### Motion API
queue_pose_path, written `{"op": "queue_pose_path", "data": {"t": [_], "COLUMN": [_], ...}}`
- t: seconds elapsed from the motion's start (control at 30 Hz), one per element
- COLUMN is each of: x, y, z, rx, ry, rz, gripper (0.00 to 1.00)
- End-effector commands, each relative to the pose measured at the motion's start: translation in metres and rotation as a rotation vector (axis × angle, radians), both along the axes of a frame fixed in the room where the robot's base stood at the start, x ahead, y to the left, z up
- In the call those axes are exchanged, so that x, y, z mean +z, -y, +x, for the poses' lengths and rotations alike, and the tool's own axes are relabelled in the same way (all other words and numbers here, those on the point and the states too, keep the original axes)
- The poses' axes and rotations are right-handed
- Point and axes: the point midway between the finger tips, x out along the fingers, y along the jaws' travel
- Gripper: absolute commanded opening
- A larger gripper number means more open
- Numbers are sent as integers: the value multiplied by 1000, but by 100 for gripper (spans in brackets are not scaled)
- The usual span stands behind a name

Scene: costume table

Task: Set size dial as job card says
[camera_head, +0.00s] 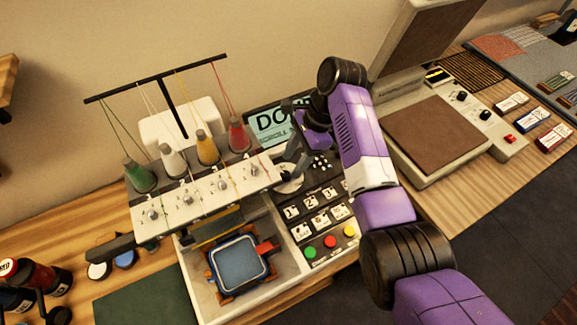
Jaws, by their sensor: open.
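An embroidery machine (200,196) with green, white, yellow and red thread spools stands left of centre. On its right is a control panel (325,190) with picture keys. A pale round dial (290,184) sits at the panel's left, partly hidden by my gripper; its marks are too small to read. My gripper (289,170) is open, just above or at the dial; I cannot tell whether it touches. I cannot make out a job card.
A blue-framed hoop (239,264) lies below the needles. Red, green and yellow buttons (330,241) line the panel's front. A heat press (433,138) with its lid up stands right of my arm.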

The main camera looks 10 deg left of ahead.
Motion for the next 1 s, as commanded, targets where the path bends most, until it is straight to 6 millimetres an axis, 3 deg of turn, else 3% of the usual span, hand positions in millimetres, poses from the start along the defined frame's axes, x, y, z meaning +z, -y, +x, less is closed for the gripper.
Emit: {"op": "queue_pose_path", "data": {"t": [0.3, 0.6, 0.63, 0.87, 1.0], "x": [-33, -36, -36, -36, -36], "y": [-13, -14, -14, -13, -13], "z": [-6, -6, -6, -6, -6], "rx": [2, 2, 2, 2, 2], "ry": [2, 3, 3, 3, 3], "rz": [0, 0, 0, 0, 0], "gripper": [48, 48, 46, 1, 0]}}
